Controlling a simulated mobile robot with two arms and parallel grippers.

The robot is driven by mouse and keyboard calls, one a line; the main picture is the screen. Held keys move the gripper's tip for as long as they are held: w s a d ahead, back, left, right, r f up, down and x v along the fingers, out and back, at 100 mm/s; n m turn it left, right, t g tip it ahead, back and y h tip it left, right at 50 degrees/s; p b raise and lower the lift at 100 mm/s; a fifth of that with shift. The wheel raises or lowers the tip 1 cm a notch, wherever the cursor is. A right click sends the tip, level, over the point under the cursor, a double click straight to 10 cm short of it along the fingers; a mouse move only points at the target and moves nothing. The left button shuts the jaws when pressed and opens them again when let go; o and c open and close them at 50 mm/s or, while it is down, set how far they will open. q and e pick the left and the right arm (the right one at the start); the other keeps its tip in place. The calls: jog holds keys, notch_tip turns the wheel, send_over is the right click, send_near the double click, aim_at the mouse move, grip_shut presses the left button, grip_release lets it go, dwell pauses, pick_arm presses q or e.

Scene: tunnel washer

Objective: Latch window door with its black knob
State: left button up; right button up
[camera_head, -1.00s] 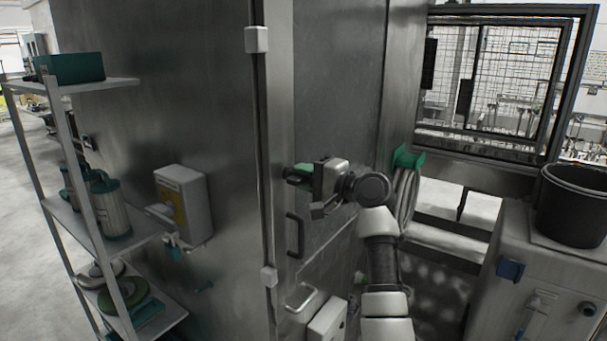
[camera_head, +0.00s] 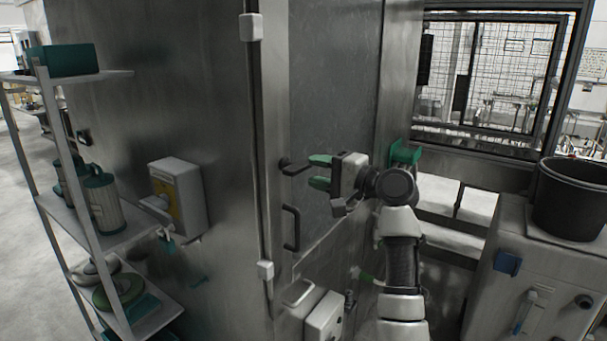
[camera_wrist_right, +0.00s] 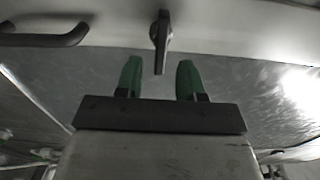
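The window door (camera_head: 325,110) is a tall panel with a grey pane in the metal wall; it looks flush, though I cannot tell whether it is latched. Its black knob (camera_head: 292,166) sits on the door's left frame and sticks out towards my right gripper (camera_head: 312,172). That gripper is open and empty, its two green fingers just right of the knob. In the right wrist view the knob (camera_wrist_right: 161,40) lies ahead, lined up with the gap between the open fingertips (camera_wrist_right: 160,72), apart from both. My left gripper is not in view.
A black pull handle (camera_head: 291,228) is below the knob. A grey box with a yellow panel (camera_head: 178,197) is on the wall at left, beside a shelf rack (camera_head: 110,240). A black bucket (camera_head: 571,205) stands on a cabinet at right.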

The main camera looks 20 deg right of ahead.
jog(key=b+v, duration=0.1)
jog(key=v, duration=0.5)
dwell(0.3)
